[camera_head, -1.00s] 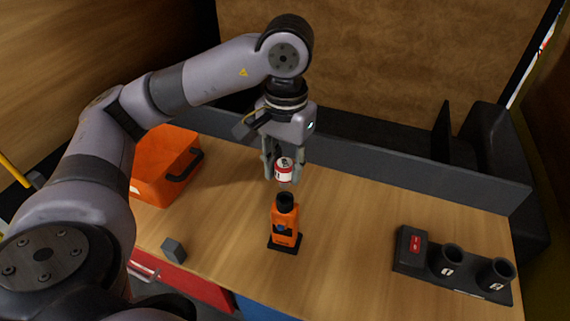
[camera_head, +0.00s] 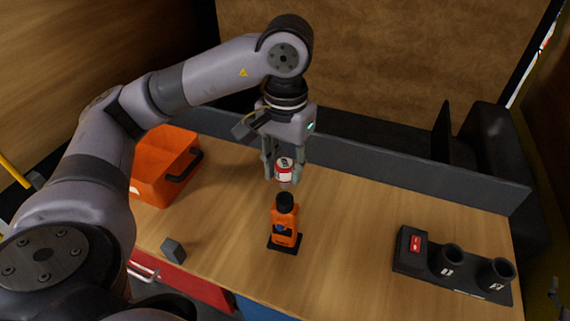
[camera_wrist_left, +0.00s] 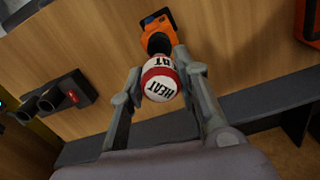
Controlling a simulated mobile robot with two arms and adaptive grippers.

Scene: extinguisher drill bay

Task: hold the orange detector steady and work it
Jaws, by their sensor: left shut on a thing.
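The orange detector (camera_head: 285,230) stands upright on a dark base on the wooden bench, with a black top; its upper part also shows in the left wrist view (camera_wrist_left: 160,40). My left gripper (camera_head: 284,172) points down, shut on a red and white can (camera_head: 284,168). The can reads HEAT in the left wrist view (camera_wrist_left: 160,83). It is held just above the detector's black top; a small gap seems to show between them. A small grey piece at the far right edge, perhaps the tip of my right gripper (camera_head: 555,291), is mostly cut off.
An orange case (camera_head: 158,172) with a black handle is at the bench's left. A small grey cube (camera_head: 173,250) lies near the front edge. A black holder (camera_head: 408,263) with a red switch and two cups stands at the right. A grey rail (camera_head: 420,172) runs behind.

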